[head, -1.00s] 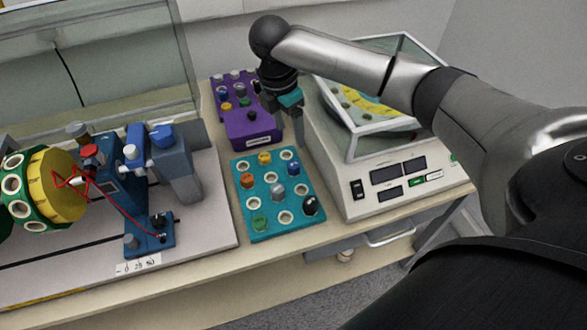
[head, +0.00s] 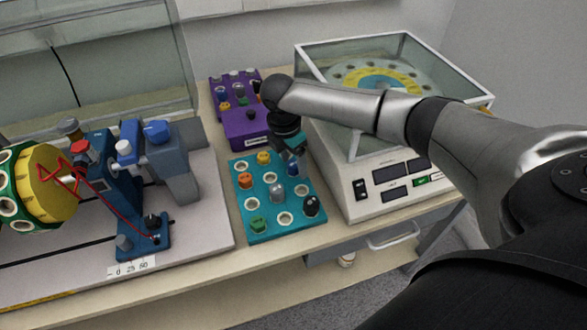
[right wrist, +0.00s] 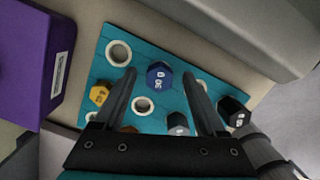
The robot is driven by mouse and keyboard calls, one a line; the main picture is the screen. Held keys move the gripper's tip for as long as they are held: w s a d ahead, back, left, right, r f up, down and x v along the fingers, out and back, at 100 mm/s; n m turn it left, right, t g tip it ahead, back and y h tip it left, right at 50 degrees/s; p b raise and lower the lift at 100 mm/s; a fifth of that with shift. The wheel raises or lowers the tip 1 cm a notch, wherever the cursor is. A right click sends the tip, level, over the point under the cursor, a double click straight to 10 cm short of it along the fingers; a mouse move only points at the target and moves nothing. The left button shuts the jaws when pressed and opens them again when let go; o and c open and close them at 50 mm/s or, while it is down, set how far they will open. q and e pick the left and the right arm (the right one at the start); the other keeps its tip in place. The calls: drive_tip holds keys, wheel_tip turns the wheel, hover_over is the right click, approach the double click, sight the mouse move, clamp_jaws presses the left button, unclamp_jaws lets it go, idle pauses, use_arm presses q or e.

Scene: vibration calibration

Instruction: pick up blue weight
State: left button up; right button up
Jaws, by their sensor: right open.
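The blue weight (head: 293,168) stands in the back right part of the teal tray (head: 238,206). In the right wrist view the blue weight (right wrist: 159,76) shows its numbered hexagonal top. My right gripper (head: 290,150) points down just over it, open. In the right wrist view its two fingertips (right wrist: 159,73) lie left and right of the blue weight with a gap on each side. I cannot tell how far down beside it the fingers reach. My left gripper is not in view.
Around it on the tray are yellow (head: 264,157), orange (head: 246,180), grey (head: 278,192), black (head: 311,205) and green (head: 259,224) weights. A purple rack (head: 245,130) is behind, a white balance machine (head: 345,195) right, a blue rotor rig (head: 128,190) left.

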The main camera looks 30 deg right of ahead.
clamp_jaws()
idle(0.5)
